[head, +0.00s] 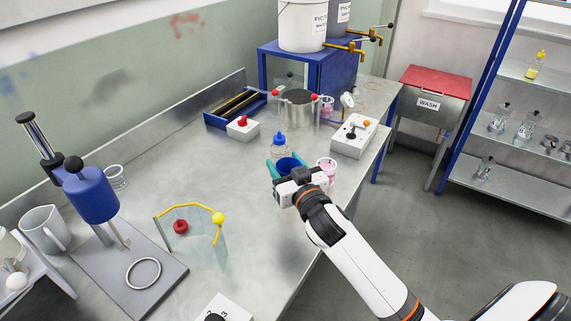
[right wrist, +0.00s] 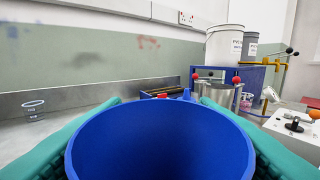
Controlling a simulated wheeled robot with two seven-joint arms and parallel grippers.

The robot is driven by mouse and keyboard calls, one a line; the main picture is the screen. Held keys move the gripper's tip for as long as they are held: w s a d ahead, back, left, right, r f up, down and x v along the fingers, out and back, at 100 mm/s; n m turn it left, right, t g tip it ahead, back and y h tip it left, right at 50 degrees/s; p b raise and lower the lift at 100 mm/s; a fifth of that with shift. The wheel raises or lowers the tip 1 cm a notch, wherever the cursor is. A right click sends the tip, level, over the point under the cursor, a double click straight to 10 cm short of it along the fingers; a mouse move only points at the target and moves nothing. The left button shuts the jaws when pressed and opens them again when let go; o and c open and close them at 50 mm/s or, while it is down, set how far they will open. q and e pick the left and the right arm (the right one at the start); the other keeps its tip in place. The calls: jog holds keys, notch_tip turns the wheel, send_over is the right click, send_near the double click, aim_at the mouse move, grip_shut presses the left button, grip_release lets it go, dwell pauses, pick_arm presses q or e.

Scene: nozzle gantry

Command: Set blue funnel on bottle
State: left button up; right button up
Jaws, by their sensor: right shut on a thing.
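My right gripper (head: 284,168) has teal fingers and is shut on a blue funnel (head: 288,164). The funnel's wide round mouth fills the lower middle of the right wrist view (right wrist: 160,145), with a teal finger on each side. My left gripper is not in view.
A pink-marked clear cup (head: 326,169) stands close to the right of the gripper. A white switch box (head: 353,136) and a metal pot (head: 297,108) stand beyond. A clear curved screen with yellow edge (head: 190,222) stands left.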

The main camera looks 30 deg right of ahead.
jog(key=shift+f, duration=0.4)
jog(key=o, duration=0.7)
jog(key=shift+c, duration=0.2)
jog(key=s, duration=1.1)
jog(key=shift+a+p, duration=0.3)
jog(key=shift+p, duration=0.1)
